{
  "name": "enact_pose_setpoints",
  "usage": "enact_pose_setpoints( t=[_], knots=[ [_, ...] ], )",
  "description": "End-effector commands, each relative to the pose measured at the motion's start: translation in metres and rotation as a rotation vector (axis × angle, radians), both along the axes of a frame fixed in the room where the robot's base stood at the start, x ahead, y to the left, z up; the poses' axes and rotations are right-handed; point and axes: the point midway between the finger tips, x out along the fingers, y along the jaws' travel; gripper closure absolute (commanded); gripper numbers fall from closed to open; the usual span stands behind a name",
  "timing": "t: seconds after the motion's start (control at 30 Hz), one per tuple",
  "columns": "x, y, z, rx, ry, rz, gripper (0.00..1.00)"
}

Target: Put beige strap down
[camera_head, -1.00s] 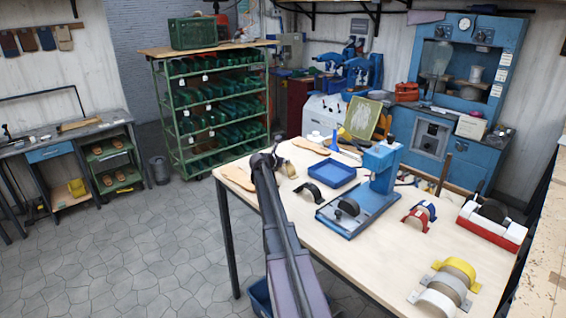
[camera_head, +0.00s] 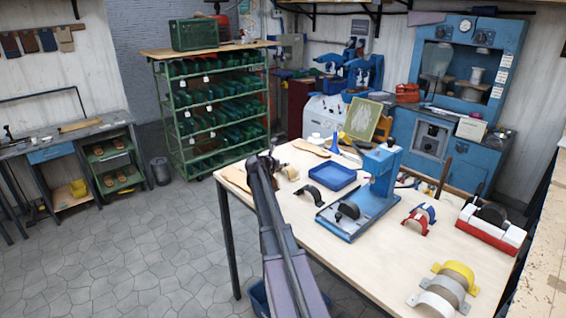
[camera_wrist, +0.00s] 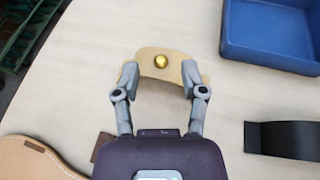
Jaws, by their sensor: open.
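The beige strap (camera_wrist: 160,58), with a round gold stud on it, is at the table top between the fingers of my gripper (camera_wrist: 159,74) in the wrist view. The fingers are open, one near each end of the strap. I cannot tell whether they touch it. In the head view the strap (camera_head: 290,173) shows as a small arch at the table's left part, just right of the end of my arm. My gripper's fingers are hard to make out there.
A blue tray (camera_head: 333,176) and a black strap (camera_head: 309,195) are to the right. A tan sole (camera_wrist: 35,160) lies at lower left in the wrist view. A blue press (camera_head: 380,180) stands mid-table. Red, blue and yellow straps lie further right.

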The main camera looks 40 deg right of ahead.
Motion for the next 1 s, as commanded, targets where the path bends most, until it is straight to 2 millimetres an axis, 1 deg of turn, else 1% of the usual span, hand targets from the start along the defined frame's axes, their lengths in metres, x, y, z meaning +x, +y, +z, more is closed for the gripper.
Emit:
enact_pose_setpoints(
  t=[0.03, 0.2, 0.4, 0.5, 0.7, 1.0],
  knots=[
    [-0.005, 0.009, 0.007, 0.000, 0.000, 0.000, 0.45],
    [-0.014, 0.034, 0.018, -0.001, 0.000, 0.001, 0.45],
    [-0.023, 0.060, 0.029, -0.001, -0.001, 0.001, 0.45],
    [-0.026, 0.069, 0.032, 0.000, 0.000, 0.000, 0.45],
    [-0.028, 0.078, 0.035, 0.000, 0.000, -0.001, 0.45],
    [-0.028, 0.079, 0.035, 0.000, 0.000, -0.001, 0.45]
  ],
)
